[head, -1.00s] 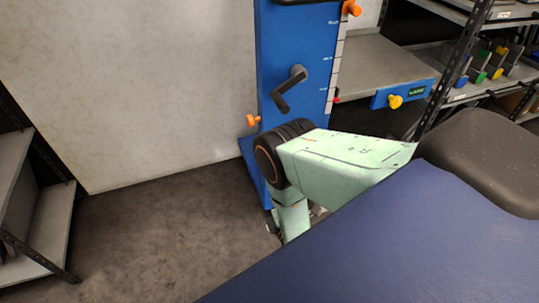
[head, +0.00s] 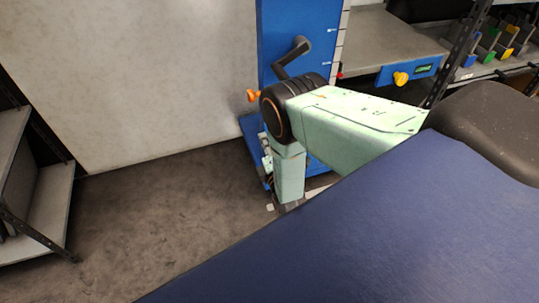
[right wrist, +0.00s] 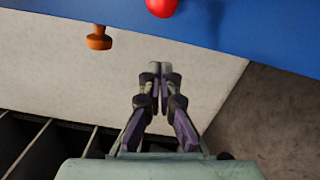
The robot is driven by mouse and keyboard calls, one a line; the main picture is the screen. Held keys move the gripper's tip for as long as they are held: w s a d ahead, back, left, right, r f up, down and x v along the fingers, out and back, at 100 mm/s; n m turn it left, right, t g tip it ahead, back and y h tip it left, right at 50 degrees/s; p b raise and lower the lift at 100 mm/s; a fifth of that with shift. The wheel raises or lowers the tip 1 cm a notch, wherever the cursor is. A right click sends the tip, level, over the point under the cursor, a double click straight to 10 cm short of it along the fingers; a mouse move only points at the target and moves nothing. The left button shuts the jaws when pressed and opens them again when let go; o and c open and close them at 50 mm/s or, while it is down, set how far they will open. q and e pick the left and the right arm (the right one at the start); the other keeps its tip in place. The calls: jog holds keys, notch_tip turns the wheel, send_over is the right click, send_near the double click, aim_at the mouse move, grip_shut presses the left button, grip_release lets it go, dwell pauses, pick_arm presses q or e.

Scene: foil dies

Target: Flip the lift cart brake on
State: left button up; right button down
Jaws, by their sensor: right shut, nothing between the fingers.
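The lift cart has a blue upright (head: 320,40) with a dark crank handle (head: 292,57) and an orange knob (head: 253,96) at its left edge. My right arm hangs down in front of its lower part and hides much of its base. In the right wrist view, my right gripper (right wrist: 160,72) is shut and empty, its fingertips together and apart from the blue cart panel (right wrist: 240,32). A red ball knob (right wrist: 162,6) shows at the top edge, with an orange knob (right wrist: 99,38) to its left. I cannot tell which part is the brake. My left gripper is out of view.
A shelf rack stands at the left (head: 40,210), another with colored bins at the right (head: 485,70). Grey floor (head: 150,220) is clear at the left, before a pale wall (head: 130,80).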

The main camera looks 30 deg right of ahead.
jog(key=shift+w+d+r, duration=0.2)
jog(key=shift+d, duration=0.85)
jog(key=shift+w+d+r, duration=0.15)
jog(key=shift+d, duration=0.85)
jog(key=shift+d+r, duration=0.1)
jog(key=s+d+r+m+p, duration=0.1)
jog(key=d+m, duration=0.4)
jog(key=d, duration=0.1)
jog(key=s+d+r+m+p, duration=0.1)
jog(key=s+d+m+p, duration=0.1)
jog(key=d+m, duration=0.3)
jog(key=shift+d+r+m+y, duration=0.3)
jog(key=shift+d+r+m, duration=0.1)
jog(key=shift+d, duration=0.15)
jog(key=shift+d, duration=0.1)
